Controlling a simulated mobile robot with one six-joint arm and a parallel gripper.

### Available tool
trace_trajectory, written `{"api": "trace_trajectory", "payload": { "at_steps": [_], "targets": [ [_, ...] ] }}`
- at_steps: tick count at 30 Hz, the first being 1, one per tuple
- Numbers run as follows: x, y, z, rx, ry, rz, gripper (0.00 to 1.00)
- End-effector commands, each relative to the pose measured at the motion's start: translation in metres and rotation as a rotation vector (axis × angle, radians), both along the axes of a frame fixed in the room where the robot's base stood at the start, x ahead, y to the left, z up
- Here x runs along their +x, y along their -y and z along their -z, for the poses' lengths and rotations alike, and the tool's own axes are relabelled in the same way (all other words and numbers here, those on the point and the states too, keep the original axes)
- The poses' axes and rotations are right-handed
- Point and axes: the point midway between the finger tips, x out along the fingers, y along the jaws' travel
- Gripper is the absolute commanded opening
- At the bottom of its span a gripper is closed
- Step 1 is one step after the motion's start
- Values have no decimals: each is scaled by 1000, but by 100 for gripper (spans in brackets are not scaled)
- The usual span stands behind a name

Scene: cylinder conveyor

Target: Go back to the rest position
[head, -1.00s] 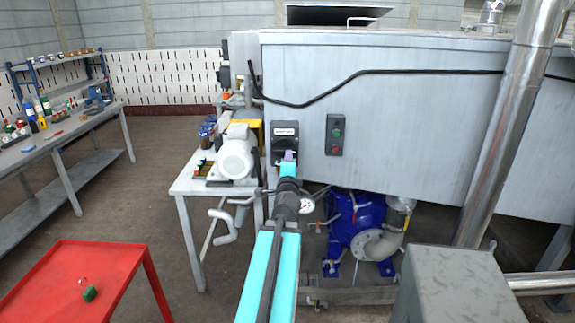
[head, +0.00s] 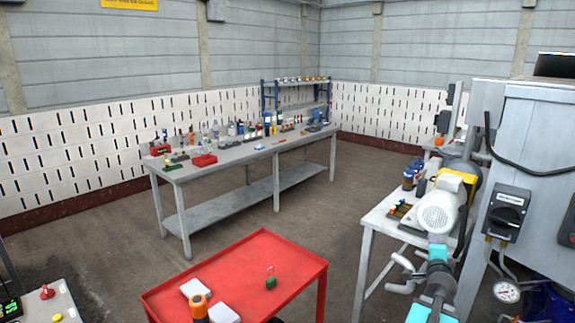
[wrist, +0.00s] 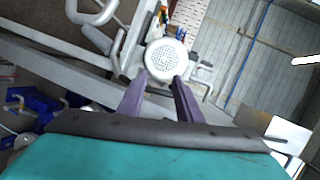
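My gripper (wrist: 161,80) shows in the wrist view as two purple fingers standing apart, with nothing between them but background. Beyond the gap is the round white perforated end of a motor (wrist: 166,59). In the head view my cyan arm reaches up from the lower right, in front of the white table. My gripper's fingers cannot be made out there.
A red table (head: 300,276) with a green item (head: 270,283) stands in front. The white motor (head: 438,210) sits on a white table (head: 374,217), near a grey machine (head: 545,140). A cluttered workbench (head: 240,152) stands behind. Floor between is clear.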

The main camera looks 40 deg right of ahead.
Motion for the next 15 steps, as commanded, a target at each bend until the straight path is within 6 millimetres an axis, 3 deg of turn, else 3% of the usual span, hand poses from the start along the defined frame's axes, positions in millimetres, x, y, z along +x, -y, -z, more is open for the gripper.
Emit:
{"api": "trace_trajectory", "payload": {
  "at_steps": [1, 6, 15],
  "targets": [
    [21, -11, 15, 17, -28, -43, 32],
    [79, -51, 63, 68, -133, -184, 32],
    [165, -141, 148, 142, -325, -444, 32]
  ]
}}
